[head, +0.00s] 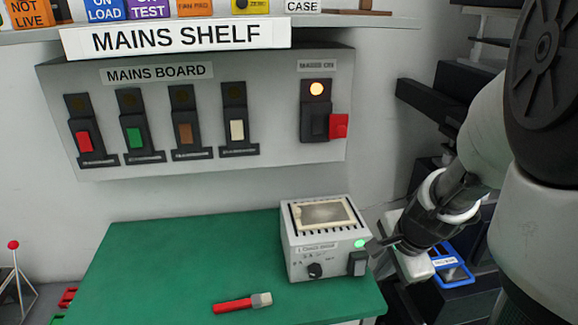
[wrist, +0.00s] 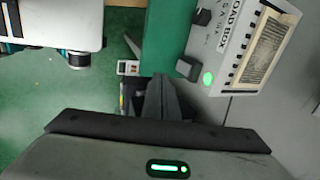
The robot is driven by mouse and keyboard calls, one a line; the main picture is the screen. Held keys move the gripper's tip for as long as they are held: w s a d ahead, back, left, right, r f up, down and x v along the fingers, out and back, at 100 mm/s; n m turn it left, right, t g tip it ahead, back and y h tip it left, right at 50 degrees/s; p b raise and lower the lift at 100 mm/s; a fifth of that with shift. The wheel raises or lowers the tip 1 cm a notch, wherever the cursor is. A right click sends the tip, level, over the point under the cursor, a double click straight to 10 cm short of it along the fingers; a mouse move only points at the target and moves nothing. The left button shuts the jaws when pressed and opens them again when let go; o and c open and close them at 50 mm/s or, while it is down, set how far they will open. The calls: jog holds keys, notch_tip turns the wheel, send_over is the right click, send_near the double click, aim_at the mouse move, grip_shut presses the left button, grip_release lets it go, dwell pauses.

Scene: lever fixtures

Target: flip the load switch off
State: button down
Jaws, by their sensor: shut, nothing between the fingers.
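The load box (head: 322,240) is a pale box with a meter window on the green bench; it also shows at the upper right of the wrist view (wrist: 228,40). Its black load switch (head: 357,264) is on the front face at the right, below a lit green lamp (head: 360,244). The wrist view shows the switch (wrist: 187,68) and the lit lamp (wrist: 208,78). My gripper (head: 374,250) is shut and empty, just right of the switch. In the wrist view its fingertips (wrist: 160,82) appear close to the switch, with a small gap; contact cannot be told.
A mains board (head: 200,110) with several coloured switches and a lit amber lamp (head: 316,89) is on the wall. A red-handled tool (head: 240,303) lies on the green bench (head: 180,260). A blue tray (head: 452,268) is right of the bench.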

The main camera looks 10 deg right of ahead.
aim_at(360, 268)
jog(key=shift+w+d+f+m, duration=0.25)
jog(key=shift+w+f+m, duration=0.05)
jog(key=shift+f, duration=0.1)
jog(key=shift+s, duration=0.1)
jog(key=b+x, duration=0.5)
jog(key=x, duration=0.5)
jog(key=shift+f+b, duration=0.4)
jog(key=w, duration=0.1)
jog(key=w+p, duration=0.1)
jog(key=shift+w+r, duration=0.3)
jog(key=shift+w, duration=0.65)
jog(key=shift+f, duration=0.1)
